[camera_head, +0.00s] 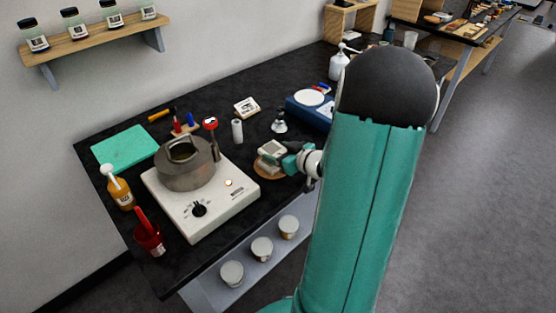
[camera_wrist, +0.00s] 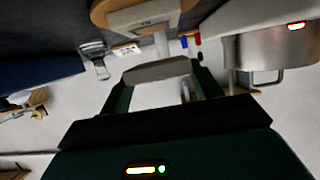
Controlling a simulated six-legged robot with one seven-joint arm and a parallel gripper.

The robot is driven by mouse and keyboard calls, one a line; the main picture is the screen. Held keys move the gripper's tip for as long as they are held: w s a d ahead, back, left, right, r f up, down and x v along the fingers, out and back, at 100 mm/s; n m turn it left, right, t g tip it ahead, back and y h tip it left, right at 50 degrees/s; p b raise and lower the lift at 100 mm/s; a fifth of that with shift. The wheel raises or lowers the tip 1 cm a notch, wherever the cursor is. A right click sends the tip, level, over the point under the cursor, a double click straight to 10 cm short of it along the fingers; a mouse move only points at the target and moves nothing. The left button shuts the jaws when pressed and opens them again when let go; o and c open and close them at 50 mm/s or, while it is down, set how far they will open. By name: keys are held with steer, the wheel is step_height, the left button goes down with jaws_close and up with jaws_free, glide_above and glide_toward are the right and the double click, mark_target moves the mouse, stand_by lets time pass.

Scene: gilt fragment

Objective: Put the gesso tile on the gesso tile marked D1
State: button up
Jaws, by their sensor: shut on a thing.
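My gripper (camera_wrist: 160,88) is shut on a pale gesso tile (camera_wrist: 160,71), held flat between its two fingertips in the wrist view. Another pale tile (camera_wrist: 146,20) with a small dark mark, too blurred to read, lies on a round cork-coloured mat (camera_wrist: 103,12). In the head view my gripper (camera_head: 285,158) is over the round mat (camera_head: 262,174) at the bench's right front edge, with a pale tile (camera_head: 272,147) at its fingers. The gap between the held tile and the one on the mat cannot be told.
A hot plate (camera_head: 230,198) with a metal pot (camera_head: 185,165) stands just left of the mat. A white cylinder (camera_head: 237,132), a small glass lamp (camera_head: 279,123), a marked white block (camera_head: 247,107) and a blue scale (camera_head: 310,112) stand behind it.

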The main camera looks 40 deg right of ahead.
steer(key=shift+w+f, duration=0.3)
steer(key=shift+f, duration=0.05)
steer(key=shift+d+f, duration=0.1)
steer(key=shift+f, duration=1.4)
steer(key=shift+f, duration=0.1)
steer(key=o, duration=1.1)
steer(key=shift+c, duration=0.2)
